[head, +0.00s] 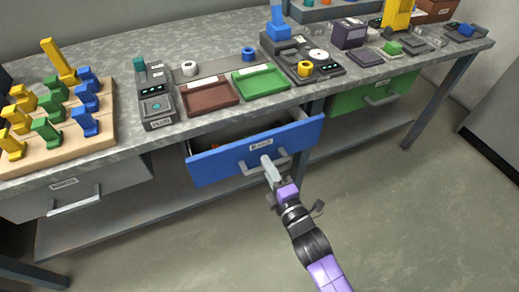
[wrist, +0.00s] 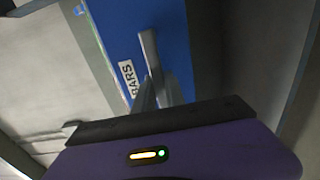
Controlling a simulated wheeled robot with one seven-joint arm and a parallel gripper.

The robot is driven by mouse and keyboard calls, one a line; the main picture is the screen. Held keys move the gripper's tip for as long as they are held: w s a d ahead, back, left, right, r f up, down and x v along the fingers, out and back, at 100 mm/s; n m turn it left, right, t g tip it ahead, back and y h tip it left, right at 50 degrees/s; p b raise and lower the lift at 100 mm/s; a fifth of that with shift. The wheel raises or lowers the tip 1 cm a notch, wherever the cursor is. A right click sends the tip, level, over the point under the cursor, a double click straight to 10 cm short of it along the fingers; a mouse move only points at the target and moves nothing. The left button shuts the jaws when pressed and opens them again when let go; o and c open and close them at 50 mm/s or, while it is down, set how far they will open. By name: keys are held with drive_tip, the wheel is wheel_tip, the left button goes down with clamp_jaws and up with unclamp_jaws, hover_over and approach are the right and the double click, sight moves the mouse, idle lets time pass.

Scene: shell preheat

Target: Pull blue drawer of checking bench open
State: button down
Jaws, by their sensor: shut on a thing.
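The blue drawer (head: 222,160) of the checking bench (head: 122,142) stands partly open in the head view, with a dark interior and a bit of something orange showing inside. Its front carries a white label, which reads "BARS" in the wrist view (wrist: 128,80), and a grey bar handle (head: 284,162). My gripper (head: 268,164) is at the handle and shut on it. In the wrist view the blue drawer front (wrist: 170,30) and the handle (wrist: 150,50) lie straight ahead of the fingers. The fingertips partly hide where they meet the handle.
A grey drawer (head: 110,190) at left and a green drawer (head: 350,98) at right look shut. The benchtop holds a wooden peg board (head: 60,150), a brown tray (head: 208,96), a green tray (head: 258,82) and several devices. The floor in front is clear.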

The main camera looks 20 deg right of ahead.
drive_tip(key=s, duration=1)
drive_tip(key=shift+s+p, duration=0.2)
drive_tip(key=shift+p, duration=0.2)
drive_tip(key=c, duration=1.4)
unclamp_jaws()
drive_tip(key=s, duration=0.7)
drive_tip(key=shift+s, duration=0.4)
